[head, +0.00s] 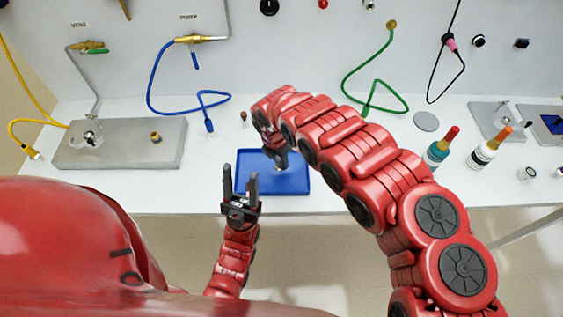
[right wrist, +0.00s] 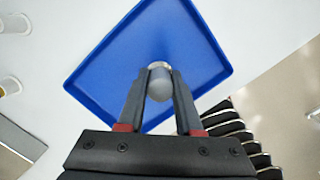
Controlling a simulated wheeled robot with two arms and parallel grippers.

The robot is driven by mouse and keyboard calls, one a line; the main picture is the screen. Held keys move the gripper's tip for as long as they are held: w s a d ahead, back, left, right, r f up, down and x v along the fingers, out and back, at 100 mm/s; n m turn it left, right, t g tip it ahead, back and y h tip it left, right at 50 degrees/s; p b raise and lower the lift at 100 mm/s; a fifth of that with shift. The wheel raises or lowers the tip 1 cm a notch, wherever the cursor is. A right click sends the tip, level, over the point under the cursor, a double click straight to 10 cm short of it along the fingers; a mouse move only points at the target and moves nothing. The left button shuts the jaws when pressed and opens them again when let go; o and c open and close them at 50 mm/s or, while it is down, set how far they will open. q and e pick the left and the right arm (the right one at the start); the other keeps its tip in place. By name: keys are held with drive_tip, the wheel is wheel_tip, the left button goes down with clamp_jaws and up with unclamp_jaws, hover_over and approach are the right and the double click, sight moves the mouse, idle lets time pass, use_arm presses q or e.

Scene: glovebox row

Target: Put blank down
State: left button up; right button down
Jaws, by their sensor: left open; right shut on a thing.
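The blank (right wrist: 160,85) is a small grey rounded piece with a paler metallic end. It sits between the fingertips of my right gripper (right wrist: 158,78), which is shut on it. In the head view my right gripper (head: 280,160) points down over the blue tray (head: 295,187), and only a small pale bit of the blank shows below it. The tray also shows under the blank in the right wrist view (right wrist: 100,75). I cannot tell whether the blank touches the tray floor. My left gripper (head: 240,178) is open and empty, at the tray's front left corner.
A grey plate (head: 115,155) with fittings lies on the white bench (head: 215,185) at left. Two bottles, one teal (head: 440,150) and one white (head: 487,150), stand at right. Blue (head: 155,80) and green (head: 365,65) hoses hang behind. The tray's visible floor is otherwise bare.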

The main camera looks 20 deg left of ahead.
drive_tip(key=shift+w+f, duration=0.1)
drive_tip(key=shift+f, duration=0.1)
wheel_tip(320, 180, down, 3)
drive_tip(key=shift+r+p, duration=0.2)
drive_tip(key=shift+p, duration=0.65)
drive_tip(key=shift+w+d+f, duration=0.1)
drive_tip(key=shift+d+f, duration=0.05)
drive_tip(key=shift+f, duration=0.15)
drive_tip(key=shift+f, duration=0.2)
drive_tip(key=c, duration=0.6)
unclamp_jaws()
drive_tip(key=shift+r, duration=0.1)
